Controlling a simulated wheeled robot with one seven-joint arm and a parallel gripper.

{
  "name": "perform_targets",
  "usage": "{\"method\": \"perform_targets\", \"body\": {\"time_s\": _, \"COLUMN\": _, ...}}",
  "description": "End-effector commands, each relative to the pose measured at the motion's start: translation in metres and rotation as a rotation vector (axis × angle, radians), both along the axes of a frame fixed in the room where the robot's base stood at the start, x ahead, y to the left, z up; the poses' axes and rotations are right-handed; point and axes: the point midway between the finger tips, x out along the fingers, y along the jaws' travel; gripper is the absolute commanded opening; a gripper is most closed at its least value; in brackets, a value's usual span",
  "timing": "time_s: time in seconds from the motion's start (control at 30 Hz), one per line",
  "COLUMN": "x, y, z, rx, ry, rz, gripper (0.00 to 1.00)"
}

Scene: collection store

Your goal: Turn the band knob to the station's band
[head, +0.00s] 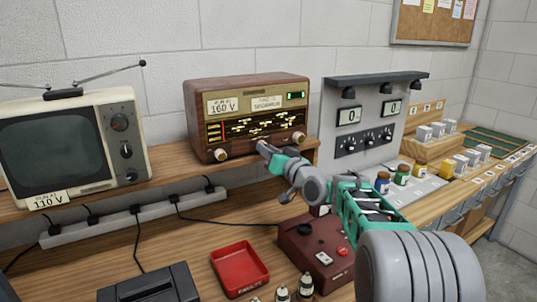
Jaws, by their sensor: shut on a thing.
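The brown wooden radio (246,88) stands on the raised wooden shelf against the wall. Its dark dial (262,126) has yellow marks, with small orange labels at its left end. A cream knob (221,155) shows at the lower left of its front and another (299,138) at the lower right. My gripper (262,147) reaches in from the right to the lower middle of the radio's front, between these two knobs. It is shut on what appears to be the band knob, which the jaws hide. The knob's pointer and setting cannot be seen.
A cream television (126,135) stands left of the radio, and a grey panel with two meters (364,115) right of it. Below are a power strip (140,215), a red tray (239,268) and a dark red box (312,245) under my arm. Small jars (402,174) stand right of my arm.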

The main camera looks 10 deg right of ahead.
Motion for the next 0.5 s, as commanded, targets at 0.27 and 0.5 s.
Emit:
{"method": "perform_targets", "body": {"time_s": 0.27, "x": -0.0001, "y": 0.0002, "z": 0.0006, "rx": 0.153, "ry": 0.049, "rz": 0.000, "gripper": 0.00}}
{"method": "perform_targets", "body": {"time_s": 0.5, "x": 0.0000, "y": 0.0001, "z": 0.0006, "rx": 0.213, "ry": 0.068, "rz": -0.001, "gripper": 0.00}}
